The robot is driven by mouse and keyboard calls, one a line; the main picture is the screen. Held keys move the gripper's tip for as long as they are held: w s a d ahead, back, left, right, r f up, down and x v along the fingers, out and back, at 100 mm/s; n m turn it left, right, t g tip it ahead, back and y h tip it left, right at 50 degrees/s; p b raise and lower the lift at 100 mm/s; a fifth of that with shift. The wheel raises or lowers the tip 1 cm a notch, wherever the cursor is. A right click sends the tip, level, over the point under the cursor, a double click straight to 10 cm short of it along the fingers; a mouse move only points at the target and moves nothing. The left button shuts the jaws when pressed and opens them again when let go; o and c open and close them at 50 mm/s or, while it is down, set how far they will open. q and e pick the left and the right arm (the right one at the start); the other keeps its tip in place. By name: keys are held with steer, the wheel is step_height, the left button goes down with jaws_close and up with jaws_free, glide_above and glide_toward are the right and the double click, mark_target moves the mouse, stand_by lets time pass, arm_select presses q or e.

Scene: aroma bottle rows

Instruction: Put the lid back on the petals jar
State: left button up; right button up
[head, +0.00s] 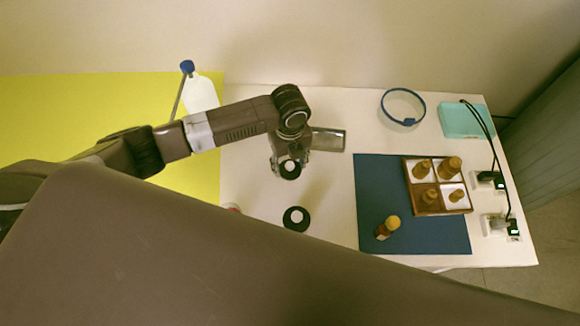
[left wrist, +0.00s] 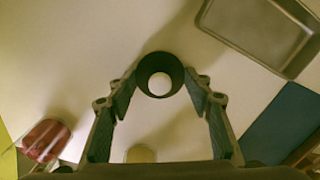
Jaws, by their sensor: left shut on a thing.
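My left gripper (head: 289,168) is shut on a small round black piece with a pale centre, probably the lid. In the left wrist view the lid (left wrist: 160,75) sits between the fingertips of the left gripper (left wrist: 160,88), above the white table. A clear jar with red contents, likely the petals jar (left wrist: 45,140), stands at the lower left, apart from the gripper. In the head view only a bit of the petals jar (head: 232,208) shows past my own body. My right gripper is not in view.
A black ring-shaped piece (head: 296,218) lies on the table. A grey metal tray (head: 328,140) is behind the gripper. A blue mat (head: 375,190) holds a brown bottle (head: 387,228) and a wooden box (head: 462,209) of bottles. A white bottle (head: 201,92) stands at the back left.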

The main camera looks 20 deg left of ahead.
mark_target(290, 165)
arm_select(q)
step_height(290, 165, up, 20)
steer(key=b, duration=0.1)
steer(key=shift+b, duration=0.4)
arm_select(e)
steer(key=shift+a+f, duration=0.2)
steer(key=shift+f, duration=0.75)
arm_select(q)
steer(key=s+a+r+n, duration=0.2)
steer(key=s+n, duration=0.2)
steer(key=n, duration=1)
steer(key=s+a+r+n, duration=0.3)
steer(key=s+n, duration=0.1)
steer(key=n, duration=1)
steer(key=shift+s+a+r, duration=0.15)
steer(key=shift+a+r, duration=0.1)
steer(key=shift+r, duration=0.05)
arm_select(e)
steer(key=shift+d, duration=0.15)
